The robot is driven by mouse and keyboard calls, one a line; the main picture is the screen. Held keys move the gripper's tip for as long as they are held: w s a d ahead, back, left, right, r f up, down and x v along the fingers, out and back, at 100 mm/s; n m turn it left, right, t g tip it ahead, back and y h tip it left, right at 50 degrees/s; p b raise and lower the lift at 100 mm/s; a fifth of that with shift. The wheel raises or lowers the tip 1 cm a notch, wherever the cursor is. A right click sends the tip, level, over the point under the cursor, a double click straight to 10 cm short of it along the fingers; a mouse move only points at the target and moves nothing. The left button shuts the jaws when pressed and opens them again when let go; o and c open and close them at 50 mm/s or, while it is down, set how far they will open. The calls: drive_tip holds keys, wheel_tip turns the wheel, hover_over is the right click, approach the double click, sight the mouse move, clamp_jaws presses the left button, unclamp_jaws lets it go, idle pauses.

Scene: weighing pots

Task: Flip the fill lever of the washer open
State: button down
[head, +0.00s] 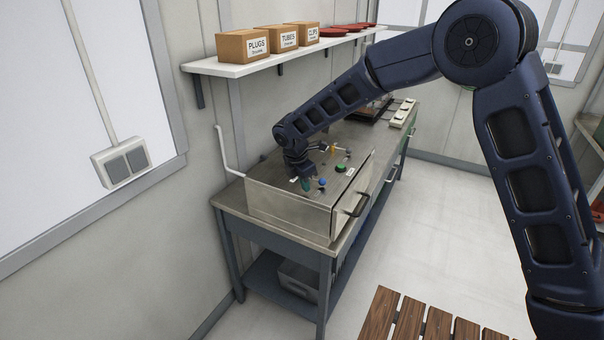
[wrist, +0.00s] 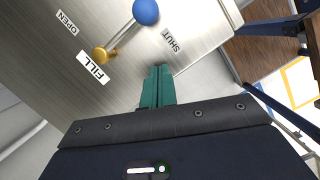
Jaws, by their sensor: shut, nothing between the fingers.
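The washer (head: 288,212) is a metal box on the bench. In the wrist view, its fill lever (wrist: 122,33) is a thin rod with a blue ball knob (wrist: 146,12) and a brass pivot (wrist: 100,53) beside the FILL label (wrist: 93,68). The rod points between the OPEN label (wrist: 67,22) and the SHUT label (wrist: 172,40), closer to SHUT. My gripper (wrist: 158,70) has its green fingers shut and empty, apart from the lever on the SHUT side. In the head view, my gripper (head: 306,187) is low over the washer top, left of a blue knob (head: 322,182).
A green button (head: 341,168) and other small fittings stand on the washer top. A dark handle (head: 356,205) juts from its front. A white pipe (head: 228,150) rises behind it. A wall shelf (head: 270,64) with labelled boxes hangs above. A wooden slatted surface (head: 425,322) is in the foreground.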

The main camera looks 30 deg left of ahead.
sight(320, 180)
drive_tip(key=shift+w+d+r, duration=0.1)
drive_tip(key=shift+w+d, duration=0.2)
drive_tip(key=shift+w, duration=0.3)
drive_tip(key=shift+w+d+f, duration=0.1)
drive_tip(key=shift+w+d, duration=0.2)
drive_tip(key=shift+w, duration=0.35)
drive_tip(key=shift+w+d+r, duration=0.1)
drive_tip(key=shift+w+d, duration=0.2)
drive_tip(key=shift+w, duration=0.3)
